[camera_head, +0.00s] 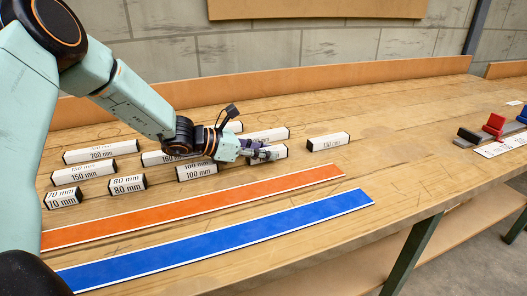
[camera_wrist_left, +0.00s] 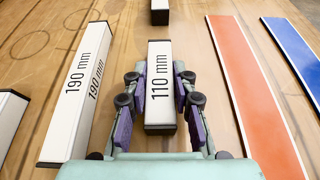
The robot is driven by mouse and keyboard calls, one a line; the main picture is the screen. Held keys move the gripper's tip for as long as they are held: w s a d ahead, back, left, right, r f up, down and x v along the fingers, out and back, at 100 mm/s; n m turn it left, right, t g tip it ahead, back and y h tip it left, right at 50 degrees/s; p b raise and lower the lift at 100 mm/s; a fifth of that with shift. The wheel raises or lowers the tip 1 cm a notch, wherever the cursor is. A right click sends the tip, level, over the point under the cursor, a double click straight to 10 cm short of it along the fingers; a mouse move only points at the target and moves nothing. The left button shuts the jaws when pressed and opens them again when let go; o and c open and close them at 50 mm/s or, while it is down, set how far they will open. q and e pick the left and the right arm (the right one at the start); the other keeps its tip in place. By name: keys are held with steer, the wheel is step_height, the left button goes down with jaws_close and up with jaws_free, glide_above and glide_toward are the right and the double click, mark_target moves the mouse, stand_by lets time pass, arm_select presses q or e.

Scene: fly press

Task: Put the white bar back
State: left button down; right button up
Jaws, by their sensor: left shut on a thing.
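The white bar marked 110 mm (camera_wrist_left: 160,90) has dark ends and sits between the two fingers of my left gripper (camera_wrist_left: 158,105) in the left wrist view. In the head view my left gripper (camera_head: 256,149) reaches in from the left and is shut on this bar (camera_head: 272,153), partly hiding it. I cannot tell whether the bar touches the table. A longer white bar marked 190 mm (camera_wrist_left: 76,95) lies beside it on the left in the wrist view, apart from it. My right gripper is not in view.
Several other white bars lie on the wooden bench, including 100 mm (camera_head: 197,172), 80 mm (camera_head: 128,184) and 130 mm (camera_head: 328,142). An orange strip (camera_head: 200,205) and a blue strip (camera_head: 220,237) lie in front. Red and black blocks (camera_head: 493,124) stand far right. The bench between is clear.

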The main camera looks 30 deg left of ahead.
arm_select(q)
steer(key=c, duration=1.4)
jaws_free()
steer(key=shift+s+r, duration=0.1)
steer(key=o, duration=0.3)
steer(key=shift+r+p, duration=0.65)
steer(key=shift+p, duration=0.1)
steer(key=p+v, duration=0.6)
steer(key=v, duration=0.4)
steer(key=shift+r, duration=0.1)
steer(key=shift+s+a+r+p, duration=0.2)
steer(key=shift+s+a+p, duration=0.2)
steer(key=shift+p, duration=0.35)
steer(key=shift+s+a+p, duration=0.15)
steer(key=shift+a+p, duration=0.05)
steer(key=shift+p, duration=0.1)
